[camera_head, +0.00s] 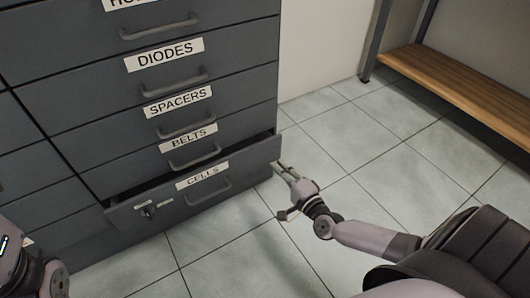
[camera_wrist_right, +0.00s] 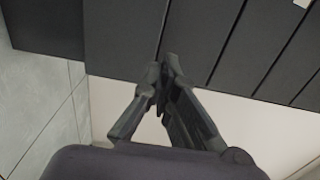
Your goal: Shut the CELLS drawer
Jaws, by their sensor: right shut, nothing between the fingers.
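The CELLS drawer (camera_head: 235,172) is the lowest labelled drawer of the grey cabinet in the head view. It stands partly open, with its front out from the cabinet face and a dark gap above it. Its curved handle (camera_head: 208,194) is below the label. My right gripper (camera_head: 282,168) is shut and empty, close to the right end of the drawer front; I cannot tell whether it touches. In the right wrist view the shut fingers (camera_wrist_right: 166,62) point toward the dark grey panels. My left gripper is not visible; only part of the left arm shows at lower left.
The DIODES (camera_head: 100,76), SPACERS (camera_head: 100,132) and BELTS (camera_head: 120,172) drawers above look shut. A key-like item (camera_head: 149,211) is on the CELLS drawer's left front. The tiled floor (camera_head: 345,135) between is clear.

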